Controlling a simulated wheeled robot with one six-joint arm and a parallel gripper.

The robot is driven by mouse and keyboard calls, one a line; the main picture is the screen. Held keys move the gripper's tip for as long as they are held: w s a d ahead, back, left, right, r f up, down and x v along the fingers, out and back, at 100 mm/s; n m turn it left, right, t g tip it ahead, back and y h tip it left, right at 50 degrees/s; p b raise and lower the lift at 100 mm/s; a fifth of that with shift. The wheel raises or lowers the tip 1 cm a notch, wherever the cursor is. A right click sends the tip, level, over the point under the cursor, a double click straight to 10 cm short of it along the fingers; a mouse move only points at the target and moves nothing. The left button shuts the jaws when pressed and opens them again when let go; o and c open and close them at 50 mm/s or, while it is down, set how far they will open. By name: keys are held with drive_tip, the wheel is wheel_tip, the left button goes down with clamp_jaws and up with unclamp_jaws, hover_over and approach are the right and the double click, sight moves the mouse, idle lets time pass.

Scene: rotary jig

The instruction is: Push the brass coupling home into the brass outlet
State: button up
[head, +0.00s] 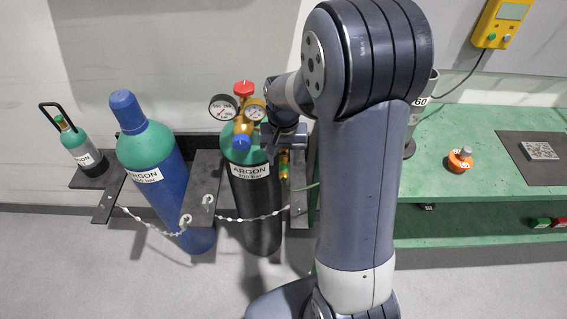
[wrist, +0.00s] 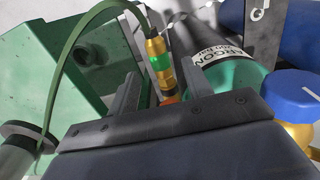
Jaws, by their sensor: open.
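The brass coupling (wrist: 157,62) has a green band and a green hose (wrist: 62,62) curving from its upper end to the left. It also shows in the head view as a small brass piece (head: 284,164) below my gripper (head: 285,140). In the wrist view my gripper (wrist: 163,88) is open, with one finger on each side of the coupling's lower end; I see no clear contact. A small orange part shows below the coupling between the fingers. The brass outlet is not clearly visible, so I cannot tell how the coupling sits in it.
The regulator has two gauges (head: 223,107), a red cap (head: 243,88) and a blue knob (head: 241,142), on a black-and-green argon cylinder (head: 256,205). A blue cylinder (head: 160,175) stands left, behind a chain (head: 150,221). The green bench (head: 440,150) is right.

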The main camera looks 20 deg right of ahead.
sight(283, 169)
wheel_tip(283, 169, up, 7)
idle(0.3)
drive_tip(key=shift+r, duration=0.1)
wheel_tip(283, 169, down, 11)
drive_tip(key=shift+r, duration=0.15)
drive_tip(key=shift+s, duration=0.15)
drive_tip(key=shift+s+a, duration=0.15)
drive_tip(key=shift+s, duration=0.1)
drive_tip(key=shift+w, duration=0.15)
